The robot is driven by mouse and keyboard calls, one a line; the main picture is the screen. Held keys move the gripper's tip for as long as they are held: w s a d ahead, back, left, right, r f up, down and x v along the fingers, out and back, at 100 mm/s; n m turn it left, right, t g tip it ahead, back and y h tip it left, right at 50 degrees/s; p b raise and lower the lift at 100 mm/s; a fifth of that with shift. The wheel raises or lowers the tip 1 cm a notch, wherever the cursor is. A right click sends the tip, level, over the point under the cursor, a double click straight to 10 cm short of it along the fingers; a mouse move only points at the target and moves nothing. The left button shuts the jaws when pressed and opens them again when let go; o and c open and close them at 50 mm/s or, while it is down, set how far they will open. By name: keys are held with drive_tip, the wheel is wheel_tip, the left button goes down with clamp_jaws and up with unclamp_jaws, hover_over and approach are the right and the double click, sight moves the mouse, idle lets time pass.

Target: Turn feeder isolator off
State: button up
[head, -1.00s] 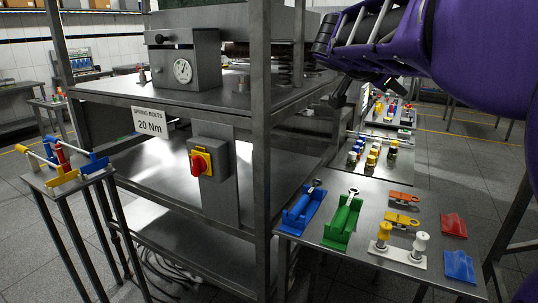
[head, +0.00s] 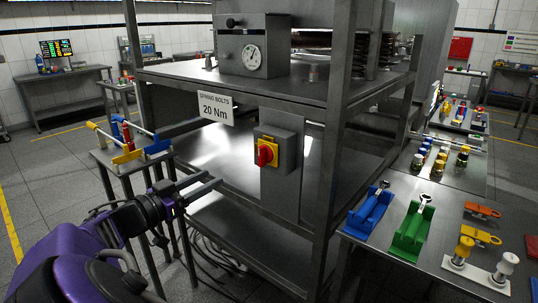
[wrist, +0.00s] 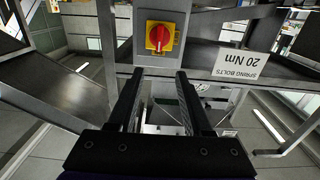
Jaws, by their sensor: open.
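The feeder isolator is a red rotary knob (head: 266,154) on a yellow plate, on a grey box (head: 287,148) fixed to the front of the steel stand. In the upside-down wrist view the red knob (wrist: 159,37) faces the camera, with its grip bar roughly upright. My gripper (head: 214,181) is open and empty, left of and a little lower than the isolator in the head view, with a gap between. In the wrist view the fingertips of my gripper (wrist: 160,72) point toward the box, apart from it, with the knob beyond them.
A sign reading "SPRING BOLTS 20 Nm" (head: 216,108) hangs left of the isolator. A small table with coloured clamps (head: 127,153) stands close behind my arm. A steel bench (head: 385,220) with blue and green holders is at right. Steel posts (head: 330,160) frame the stand.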

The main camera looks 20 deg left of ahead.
sight(259, 153)
drive_tip(key=p+x, duration=0.1)
drive_tip(key=x, duration=1.6)
drive_tip(key=shift+d+r, duration=0.1)
drive_tip(key=shift+r, duration=0.05)
drive_tip(key=shift+s, duration=0.1)
clamp_jaws()
